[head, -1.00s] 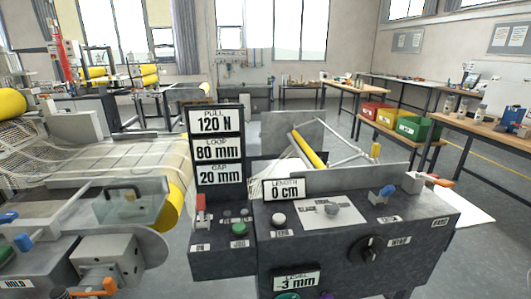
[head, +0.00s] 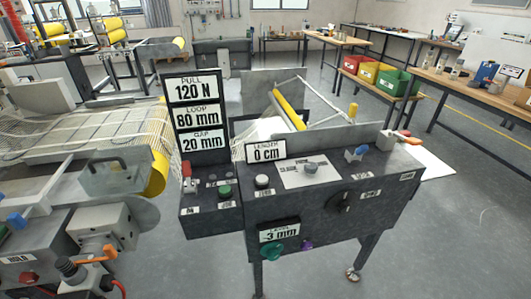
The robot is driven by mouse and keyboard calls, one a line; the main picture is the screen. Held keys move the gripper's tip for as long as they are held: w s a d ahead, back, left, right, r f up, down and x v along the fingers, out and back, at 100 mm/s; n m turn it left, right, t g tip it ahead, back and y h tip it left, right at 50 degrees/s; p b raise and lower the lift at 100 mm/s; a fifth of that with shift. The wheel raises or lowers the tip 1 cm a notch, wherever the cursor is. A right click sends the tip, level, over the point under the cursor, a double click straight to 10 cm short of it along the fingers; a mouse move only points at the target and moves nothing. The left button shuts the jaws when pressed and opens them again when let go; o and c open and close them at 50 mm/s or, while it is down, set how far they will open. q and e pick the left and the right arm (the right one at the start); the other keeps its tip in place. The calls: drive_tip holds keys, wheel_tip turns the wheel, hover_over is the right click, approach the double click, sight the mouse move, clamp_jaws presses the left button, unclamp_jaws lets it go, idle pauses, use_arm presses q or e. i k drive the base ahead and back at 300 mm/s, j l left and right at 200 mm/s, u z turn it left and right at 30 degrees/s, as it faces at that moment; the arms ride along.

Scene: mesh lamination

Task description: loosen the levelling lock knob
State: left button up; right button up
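Below the panel of the dark grey control box (head: 300,215), a level display (head: 279,232) reads -3 mm. Under it sit a teal knob (head: 271,252) and a smaller purple knob (head: 306,244). I cannot read any label that tells which of the two is the levelling lock knob. A black rotary knob (head: 346,202) is on the box's front face, up and to the right of them. Neither of my grippers is in view, and nothing touches the knobs.
A display tower (head: 197,115) reads pull 120 N, loop 80 mm, gap 20 mm. A length display (head: 265,150) reads 0 cm. Machine parts with an orange lever (head: 97,255) stand at the lower left. The floor (head: 450,240) to the right is clear.

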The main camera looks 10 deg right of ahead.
sight(307, 244)
drive_tip(key=z, duration=0.95)
